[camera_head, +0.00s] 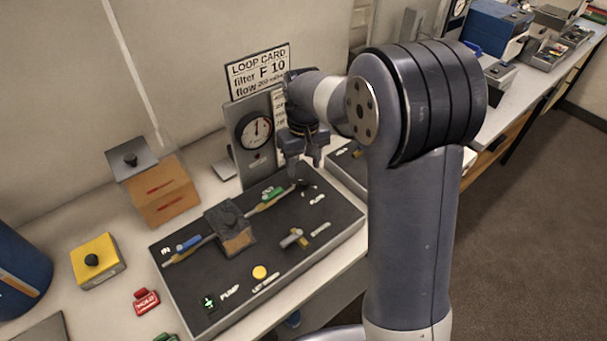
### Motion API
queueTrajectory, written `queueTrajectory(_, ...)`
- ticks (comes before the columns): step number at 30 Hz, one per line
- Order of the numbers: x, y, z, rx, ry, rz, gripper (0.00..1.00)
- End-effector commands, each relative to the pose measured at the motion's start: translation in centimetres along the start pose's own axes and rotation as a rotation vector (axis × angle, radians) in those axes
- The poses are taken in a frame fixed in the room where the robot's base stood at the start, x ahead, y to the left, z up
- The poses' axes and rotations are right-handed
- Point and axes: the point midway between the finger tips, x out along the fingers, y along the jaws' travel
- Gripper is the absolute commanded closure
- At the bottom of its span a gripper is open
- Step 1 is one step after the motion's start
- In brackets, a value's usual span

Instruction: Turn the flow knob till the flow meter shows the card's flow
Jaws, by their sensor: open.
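The loop card (258,70) stands at the back of the panel and reads "filter F 10" and "flow 200" with a small unit. A grey upright plate carries a round dial (254,130) and, to its right, a white numbered scale strip (279,105) that looks like the flow meter. My gripper and wrist cover part of this strip, and its reading cannot be made out. My gripper (305,164) is open, fingers pointing down, above the panel's back right. A small dark knob (303,184) shows just below the fingertips, near a label that seems to read "FLOW"; no contact is clear.
The black panel (205,290) holds a dark block (230,228), coloured valve handles, a yellow button (259,272) and a "PUMP" label. An orange-brown box (160,190), a yellow box with a black knob (97,260), a red tag (146,301) and a blue drum (18,275) stand left.

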Motion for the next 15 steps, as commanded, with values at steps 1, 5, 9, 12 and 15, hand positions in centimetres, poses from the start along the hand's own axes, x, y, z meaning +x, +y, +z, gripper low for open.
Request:
queueTrajectory(1,1.0,0.0,0.1,0.0,-0.006,-0.001,0.5)
queueTrajectory(5,3.1,0.0,0.1,0.001,-0.004,-0.001,0.5)
queueTrajectory(9,4.6,0.0,0.0,0.001,-0.001,0.0,0.5)
queueTrajectory(12,5.0,0.0,0.0,0.001,0.0,0.0,0.5)
queueTrajectory(15,5.2,0.0,0.0,0.001,0.001,0.0,0.5)
